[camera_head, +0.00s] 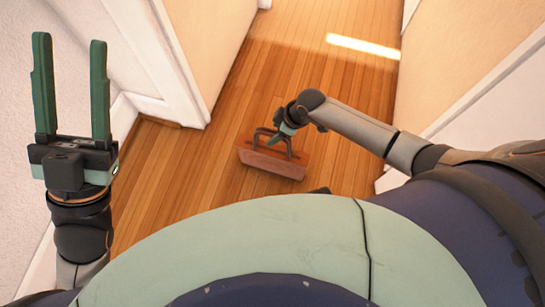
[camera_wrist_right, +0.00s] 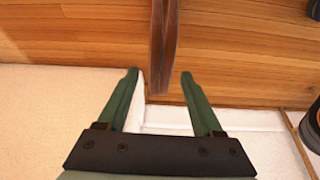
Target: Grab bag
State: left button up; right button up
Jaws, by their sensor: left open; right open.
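A brown bag (camera_head: 270,165) with dark looped handles stands on the wooden floor, in the middle of the head view. My right gripper (camera_head: 280,140) is at its handles, pointing down; its fingers are small and partly hidden there. In the right wrist view my right gripper (camera_wrist_right: 159,75) is open, and a narrow brown part of the bag (camera_wrist_right: 165,45) reaches down between its fingertips. My left gripper (camera_head: 70,42) is open and empty, pointing up at the left, far from the bag.
A white wall and door frame (camera_head: 180,85) stand at the left of the bag. Another wall (camera_head: 450,60) with a white baseboard runs along the right. The wooden floor (camera_head: 310,75) beyond the bag is clear, with a bright light patch.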

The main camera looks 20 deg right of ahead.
jog(key=shift+f, duration=0.15)
grip_shut()
dwell(0.7)
dwell(0.8)
jog(key=shift+w, duration=0.1)
